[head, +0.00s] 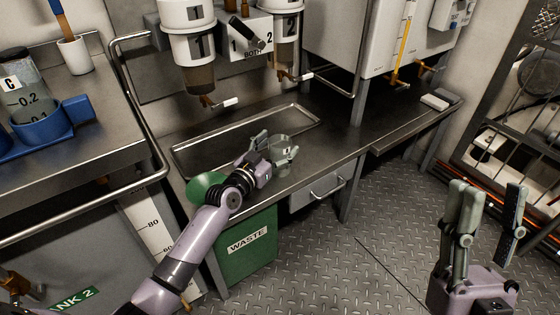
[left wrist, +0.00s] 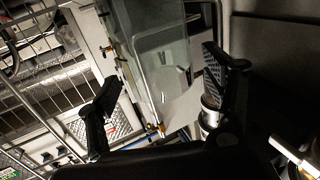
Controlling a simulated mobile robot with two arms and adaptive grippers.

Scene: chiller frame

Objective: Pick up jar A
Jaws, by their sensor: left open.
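A clear glass jar (head: 281,143) stands on the steel bench near its front edge. I cannot read a letter on it. My left gripper (head: 274,149) is open, with one finger on either side of the jar. In the left wrist view the glass of the jar (left wrist: 165,45) fills the space between the two dark fingers of my left gripper (left wrist: 160,90). I cannot tell whether the fingers touch it. My right gripper (head: 488,215) is open and empty over the floor at the lower right.
A metal tray (head: 190,171) lies behind the jar, under dispensers 1 (head: 189,45) and 2 (head: 285,35) with taps. A green waste bin (head: 246,254) is below the bench. Jar C (head: 22,88) stands in a blue holder (head: 75,109) on the left counter.

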